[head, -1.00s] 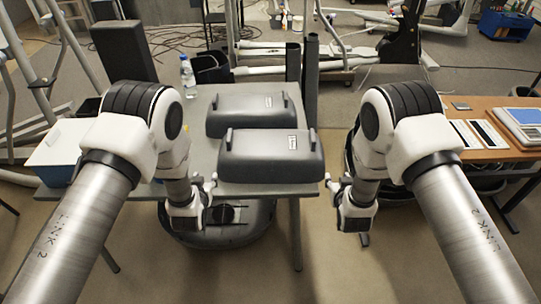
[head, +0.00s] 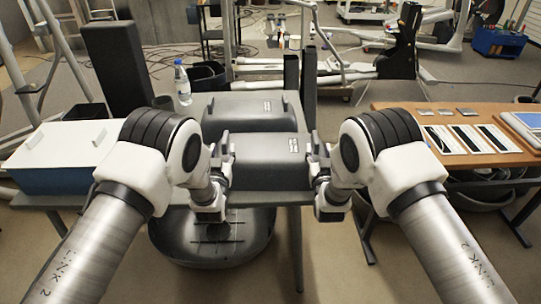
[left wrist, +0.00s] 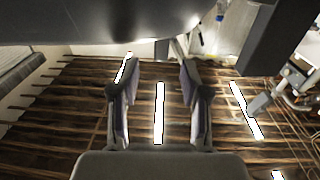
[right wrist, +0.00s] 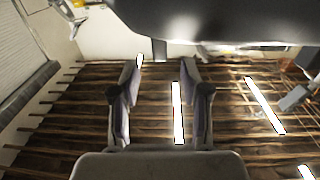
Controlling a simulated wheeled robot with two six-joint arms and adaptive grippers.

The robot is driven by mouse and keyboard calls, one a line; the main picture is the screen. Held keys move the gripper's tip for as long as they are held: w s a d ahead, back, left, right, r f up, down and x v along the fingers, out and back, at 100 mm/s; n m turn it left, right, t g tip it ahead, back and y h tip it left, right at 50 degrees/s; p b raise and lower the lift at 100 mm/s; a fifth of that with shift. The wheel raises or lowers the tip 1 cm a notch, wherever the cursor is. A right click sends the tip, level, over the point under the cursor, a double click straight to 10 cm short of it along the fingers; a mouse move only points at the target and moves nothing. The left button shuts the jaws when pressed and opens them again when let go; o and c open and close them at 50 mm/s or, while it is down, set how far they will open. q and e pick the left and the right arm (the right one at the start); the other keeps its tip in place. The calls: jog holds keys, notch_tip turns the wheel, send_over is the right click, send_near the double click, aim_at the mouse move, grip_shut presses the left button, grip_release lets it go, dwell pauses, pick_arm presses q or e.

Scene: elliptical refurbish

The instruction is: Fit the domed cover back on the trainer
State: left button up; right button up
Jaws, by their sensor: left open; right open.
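Two dark grey domed covers lie on a grey table: the nearer one (head: 268,168) and one behind it (head: 245,114). Each has a small pale label. My left gripper (head: 222,160) is open at the left end of the nearer cover. My right gripper (head: 318,163) is open at its right end. Whether the fingers touch the cover's end tabs is unclear. A dark cover surface (left wrist: 100,22) fills the top of the left wrist view and also shows in the right wrist view (right wrist: 225,18); both views show parted fingers with nothing between. A trainer (head: 400,50) stands at the back.
A white-topped blue box (head: 60,150) stands at the left, with a bottle (head: 182,84) behind it. A wooden table (head: 440,121) with cards is at the right. A round dark object (head: 212,235) is below the grey table. Open floor separates the tables.

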aim_at(225, 136)
pick_arm(q)
jog(key=w, duration=0.7)
jog(key=shift+w+f, duration=0.1)
pick_arm(e)
jog(key=w, duration=0.7)
jog(key=shift+w+f, duration=0.1)
jog(key=shift+w, duration=0.05)
pick_arm(q)
grip_shut()
pick_arm(e)
grip_shut()
